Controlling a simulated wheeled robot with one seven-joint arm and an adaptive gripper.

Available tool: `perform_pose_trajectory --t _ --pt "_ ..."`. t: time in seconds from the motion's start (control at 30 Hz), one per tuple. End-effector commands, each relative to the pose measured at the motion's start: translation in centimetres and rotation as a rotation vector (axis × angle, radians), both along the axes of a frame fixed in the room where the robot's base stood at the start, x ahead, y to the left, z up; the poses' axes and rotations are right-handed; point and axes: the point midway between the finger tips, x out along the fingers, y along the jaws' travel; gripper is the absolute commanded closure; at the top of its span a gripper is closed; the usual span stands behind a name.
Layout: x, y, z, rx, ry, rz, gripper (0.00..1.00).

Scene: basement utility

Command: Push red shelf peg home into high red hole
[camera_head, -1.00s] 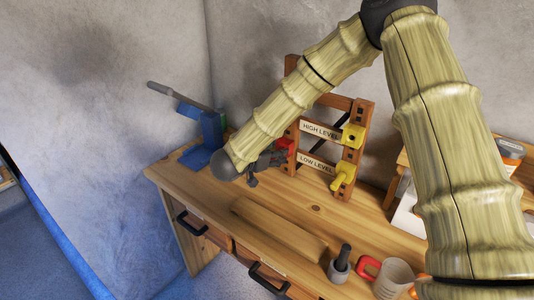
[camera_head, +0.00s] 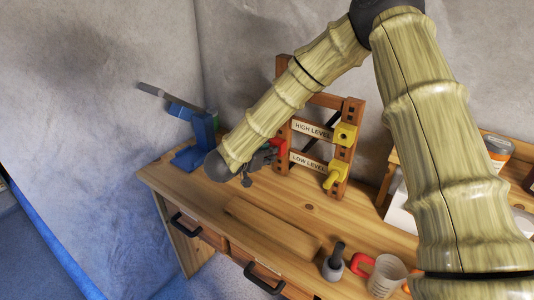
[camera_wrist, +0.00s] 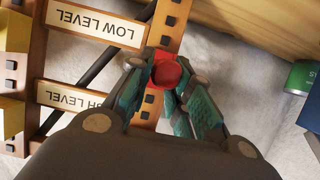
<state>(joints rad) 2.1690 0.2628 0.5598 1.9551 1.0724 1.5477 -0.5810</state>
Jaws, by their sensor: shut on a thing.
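The red shelf peg (camera_wrist: 168,74) is between my gripper's fingertips (camera_wrist: 167,84) in the wrist view, its rounded end toward the camera. It lies against the front of the wooden post (camera_wrist: 162,38) on the red side of the rack; how deep it sits in a hole is hidden. In the head view, red (camera_head: 278,146) shows at that post beside my gripper (camera_head: 263,157), between the HIGH LEVEL sign (camera_head: 311,130) and LOW LEVEL sign (camera_head: 307,161). I cannot tell which red hole it faces. My gripper is shut on the peg.
On the right post are a high yellow block (camera_head: 345,134) and a low yellow peg (camera_head: 335,177). A blue lever tool (camera_head: 203,136) stands left of my gripper. A wooden board (camera_head: 272,229), a dark-handled tool (camera_head: 335,262) and a clear cup (camera_head: 386,274) are nearer the front.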

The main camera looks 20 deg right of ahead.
Motion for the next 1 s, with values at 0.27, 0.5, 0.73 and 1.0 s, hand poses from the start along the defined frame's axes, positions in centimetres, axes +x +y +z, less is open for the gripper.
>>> perform_pose_trajectory --t 0.27,0.5,0.73,1.0 --pt "-0.5 0.7 0.0 0.001 0.001 0.000 1.00" --pt "-1.0 1.3 0.0 0.000 0.000 0.001 1.00" --pt "-1.4 1.8 0.0 0.000 0.000 0.001 1.00" --pt "-1.9 2.4 0.0 0.000 0.000 0.000 1.00"
